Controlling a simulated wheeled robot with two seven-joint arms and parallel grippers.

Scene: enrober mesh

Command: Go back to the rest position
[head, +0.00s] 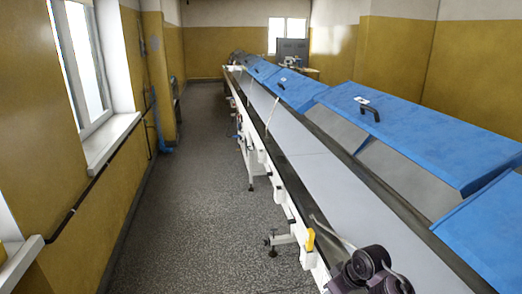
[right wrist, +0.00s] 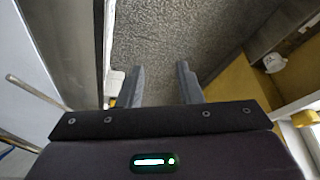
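My right gripper (right wrist: 160,82) shows in the right wrist view with its two grey fingers spread apart. Nothing is between the fingers; only the speckled grey floor shows beyond them. In the head view a dark jointed part of an arm of mine shows at the bottom right, in front of the conveyor; no fingers can be made out there. My left gripper is in neither view.
A long conveyor (head: 318,178) with blue covers (head: 420,133) runs along the right. Its side carries a yellow-ended part (head: 310,240) and white legs. A clear floor aisle (head: 200,190) lies between it and the yellow wall (head: 30,105) with windows.

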